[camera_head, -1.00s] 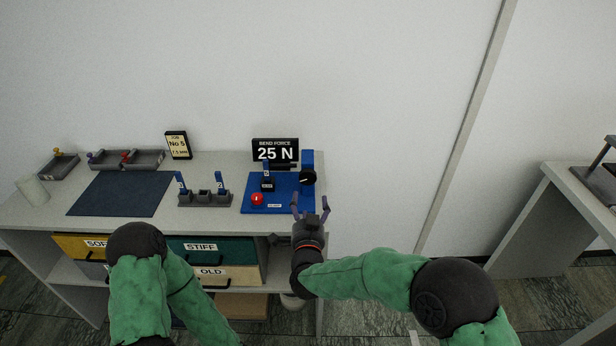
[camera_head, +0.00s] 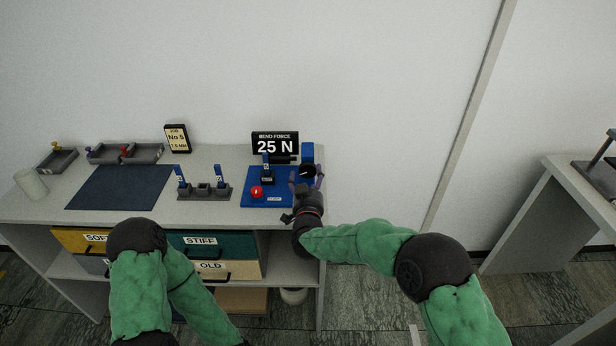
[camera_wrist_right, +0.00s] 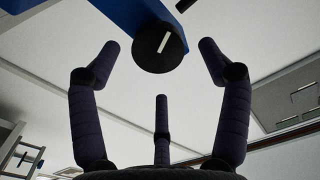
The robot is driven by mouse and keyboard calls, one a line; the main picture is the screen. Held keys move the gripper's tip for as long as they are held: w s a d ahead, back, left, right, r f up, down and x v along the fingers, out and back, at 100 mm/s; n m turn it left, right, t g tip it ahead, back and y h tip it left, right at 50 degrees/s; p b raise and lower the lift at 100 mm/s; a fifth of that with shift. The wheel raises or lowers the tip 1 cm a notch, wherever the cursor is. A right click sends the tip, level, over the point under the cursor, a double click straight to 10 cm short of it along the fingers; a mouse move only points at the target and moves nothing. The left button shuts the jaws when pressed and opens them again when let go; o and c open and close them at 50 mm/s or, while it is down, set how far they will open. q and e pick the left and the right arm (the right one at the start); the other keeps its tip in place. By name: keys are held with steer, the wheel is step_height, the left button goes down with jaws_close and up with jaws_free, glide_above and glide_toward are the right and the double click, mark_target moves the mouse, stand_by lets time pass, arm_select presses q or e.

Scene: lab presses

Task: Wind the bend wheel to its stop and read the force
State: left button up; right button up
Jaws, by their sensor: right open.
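The bend wheel (camera_head: 307,171) is a black knob with a white mark on the blue post (camera_head: 307,152) of the blue press (camera_head: 270,187). In the right wrist view the wheel (camera_wrist_right: 160,47) lies ahead, between and beyond the open fingers, and no contact shows. My right gripper (camera_head: 306,180) is open and empty, just in front of the wheel; its fingers also show in the right wrist view (camera_wrist_right: 163,65). The force display (camera_head: 275,145) reads "BEND FORCE 25 N". A blue strip marked N (camera_head: 266,162) stands in the press. My left gripper is out of view; only its green arm shows.
A red button (camera_head: 256,192) sits on the press base. A grey rack (camera_head: 203,192) with two blue strips stands left of it, beside a dark mat (camera_head: 120,187). A job card (camera_head: 177,139) reads "No 5". Drawers (camera_head: 211,245) lie below. The wall is close behind.

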mark_target(308, 170)
steer(key=shift+w, duration=1.4)
steer(key=c, duration=1)
steer(key=shift+r+b, duration=0.15)
steer(key=shift+b, duration=0.15)
steer(key=shift+c, duration=0.8)
